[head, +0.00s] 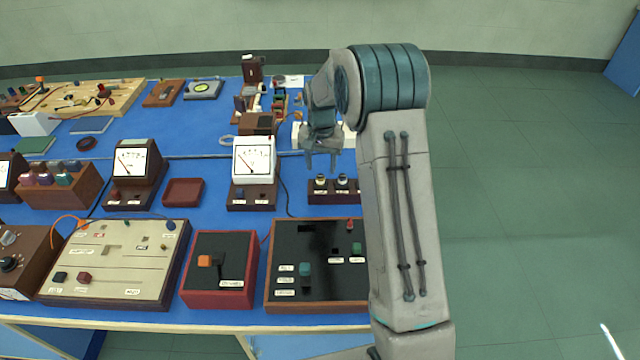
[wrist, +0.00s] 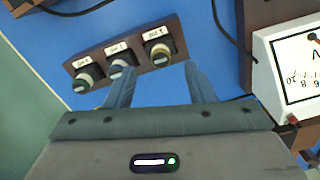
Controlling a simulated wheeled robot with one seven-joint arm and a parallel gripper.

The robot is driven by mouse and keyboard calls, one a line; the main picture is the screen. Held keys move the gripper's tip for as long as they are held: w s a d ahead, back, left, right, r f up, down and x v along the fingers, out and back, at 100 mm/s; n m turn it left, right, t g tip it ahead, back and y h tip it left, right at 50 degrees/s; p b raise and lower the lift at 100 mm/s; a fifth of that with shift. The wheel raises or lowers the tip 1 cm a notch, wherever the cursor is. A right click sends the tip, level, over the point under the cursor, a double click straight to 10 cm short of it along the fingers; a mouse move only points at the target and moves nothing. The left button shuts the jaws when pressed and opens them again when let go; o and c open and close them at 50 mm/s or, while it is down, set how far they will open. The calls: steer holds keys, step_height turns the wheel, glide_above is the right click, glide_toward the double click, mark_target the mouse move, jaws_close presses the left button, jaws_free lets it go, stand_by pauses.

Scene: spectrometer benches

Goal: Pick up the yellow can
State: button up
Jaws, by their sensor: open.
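A dark brown holder (head: 330,198) stands on the blue bench in the head view, partly hidden by my arm. The wrist view shows it as a brown strip (wrist: 103,66) with three small dark-and-pale cylinders and white labels. The right cylinder (wrist: 160,54) has a pale, slightly yellowish band. The middle cylinder (wrist: 122,66) is partly behind a finger, and the left one (wrist: 87,79) is in the open. I cannot tell for sure which is the yellow can. My gripper (head: 321,162) is open and empty above the holder; in the wrist view its fingertips (wrist: 161,68) point towards the middle and right cylinders.
A white analog meter (head: 254,160) stands left of the holder, with a dark cable between them. A black panel box (head: 320,240) lies in front. Small coloured parts crowd the bench behind. The green floor is clear to the right.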

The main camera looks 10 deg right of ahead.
mark_target(320, 176)
step_height(320, 176, down, 5)
steer(key=shift+a+f+p, duration=0.1)
steer(key=shift+p, duration=0.6)
steer(key=shift+c, duration=0.3)
steer(key=c, duration=0.6)
